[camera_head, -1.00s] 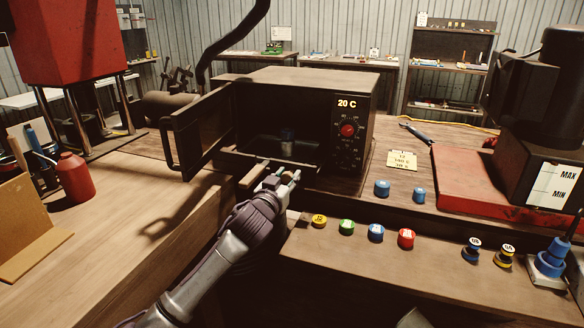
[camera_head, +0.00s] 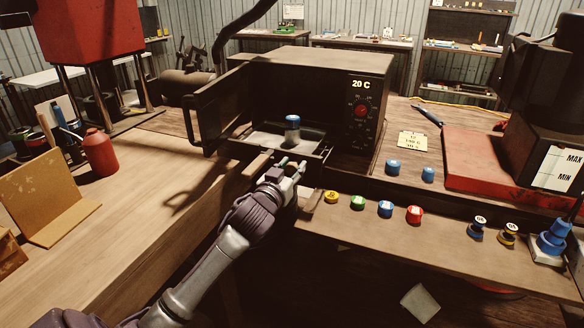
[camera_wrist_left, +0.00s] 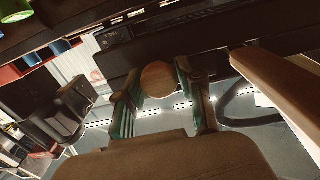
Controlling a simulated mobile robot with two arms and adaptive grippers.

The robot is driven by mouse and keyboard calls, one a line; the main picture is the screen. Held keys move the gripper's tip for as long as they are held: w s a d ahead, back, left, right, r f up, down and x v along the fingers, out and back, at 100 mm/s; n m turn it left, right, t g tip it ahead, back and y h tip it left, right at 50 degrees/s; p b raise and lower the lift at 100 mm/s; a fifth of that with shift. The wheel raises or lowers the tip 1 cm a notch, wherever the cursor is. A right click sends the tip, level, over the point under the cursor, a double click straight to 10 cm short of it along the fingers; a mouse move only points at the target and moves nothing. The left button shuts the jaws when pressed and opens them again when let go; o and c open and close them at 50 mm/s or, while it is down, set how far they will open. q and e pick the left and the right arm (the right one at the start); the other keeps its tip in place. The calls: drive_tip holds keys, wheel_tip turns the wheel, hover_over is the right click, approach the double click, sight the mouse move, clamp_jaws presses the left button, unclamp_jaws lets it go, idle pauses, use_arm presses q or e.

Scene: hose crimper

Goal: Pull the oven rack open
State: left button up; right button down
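The dark oven (camera_head: 375,125) stands on the bench with its door (camera_head: 208,112) swung open to the left and its display reading 20 C. The oven rack (camera_head: 262,140) sits in the opening, partly slid out, with a blue-topped metal cylinder (camera_head: 292,130) upright on it. My left gripper (camera_head: 291,165) is at the front of the rack. In the left wrist view its two fingers (camera_wrist_left: 160,98) close in on either side of a round wooden knob (camera_wrist_left: 158,78), the rack's handle. My right gripper is in neither view.
Colored caps, including a yellow one (camera_head: 331,197) and a red one (camera_head: 414,215), line the front shelf right of my left gripper. Two blue caps (camera_head: 393,167) sit behind them. A red bottle (camera_head: 100,152) stands on the left bench, whose middle is clear.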

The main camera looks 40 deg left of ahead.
use_arm(q)
drive_tip(key=shift+o, duration=1.3)
drive_tip(key=v, duration=1.2)
